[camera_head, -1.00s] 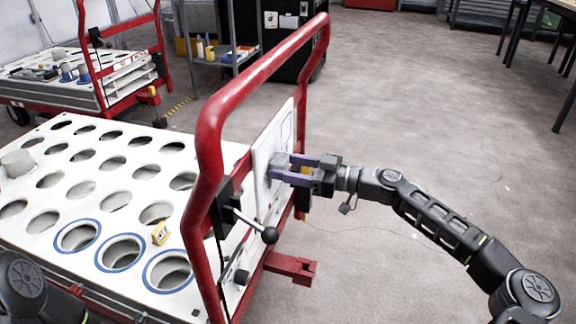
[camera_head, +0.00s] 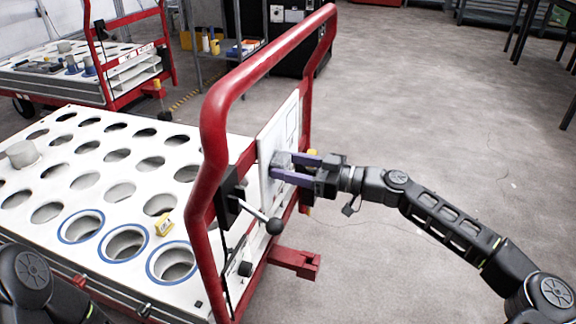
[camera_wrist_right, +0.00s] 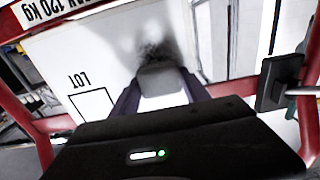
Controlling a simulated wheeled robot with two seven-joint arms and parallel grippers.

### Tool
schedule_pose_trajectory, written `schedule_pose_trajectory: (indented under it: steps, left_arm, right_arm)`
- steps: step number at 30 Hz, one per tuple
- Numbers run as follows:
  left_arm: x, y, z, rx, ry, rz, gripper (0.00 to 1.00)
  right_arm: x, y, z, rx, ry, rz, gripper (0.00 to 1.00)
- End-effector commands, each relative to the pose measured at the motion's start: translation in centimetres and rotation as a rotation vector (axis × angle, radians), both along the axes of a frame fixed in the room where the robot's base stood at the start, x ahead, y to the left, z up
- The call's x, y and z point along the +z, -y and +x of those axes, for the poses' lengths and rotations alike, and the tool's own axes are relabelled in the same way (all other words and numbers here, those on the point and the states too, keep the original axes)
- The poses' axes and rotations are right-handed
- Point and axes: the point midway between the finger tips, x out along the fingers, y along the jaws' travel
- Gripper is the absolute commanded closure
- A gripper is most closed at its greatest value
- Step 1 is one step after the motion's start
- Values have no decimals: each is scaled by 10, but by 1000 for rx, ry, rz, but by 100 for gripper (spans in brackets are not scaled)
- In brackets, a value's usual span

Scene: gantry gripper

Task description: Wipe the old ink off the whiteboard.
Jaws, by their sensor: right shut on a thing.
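The whiteboard (camera_head: 279,130) is a white panel fixed upright on the red cart frame. In the right wrist view the whiteboard (camera_wrist_right: 95,55) carries a dark grey ink smudge (camera_wrist_right: 157,47) and a printed "LOT" box. My right gripper (camera_head: 292,170) is shut on a grey eraser block (camera_wrist_right: 163,79). The block is against or very close to the board, just below the smudge in the wrist view; contact is hard to tell. Of my left arm only a dark link shows at the lower left of the head view; its gripper is out of view.
The red cart handle (camera_head: 213,130) rises around the board. Open floor lies to the right.

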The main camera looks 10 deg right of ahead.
Motion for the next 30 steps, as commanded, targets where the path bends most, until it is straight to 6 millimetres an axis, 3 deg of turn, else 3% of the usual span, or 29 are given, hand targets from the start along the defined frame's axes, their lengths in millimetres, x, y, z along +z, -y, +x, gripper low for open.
schedule_pose_trajectory:
  steps: [13, 23, 30]
  left_arm:
    - [-10, 1, -6, -8, -12, -1, 64]
    - [-10, 0, -6, -4, -13, -1, 64]
    - [-2, 0, -7, -1, -17, -1, 64]
  right_arm:
    - [-1, -18, -23, 1, 1, -1, 79]
    - [0, -19, -24, 2, 1, -1, 79]
    - [14, -18, -25, 2, 2, -1, 79]
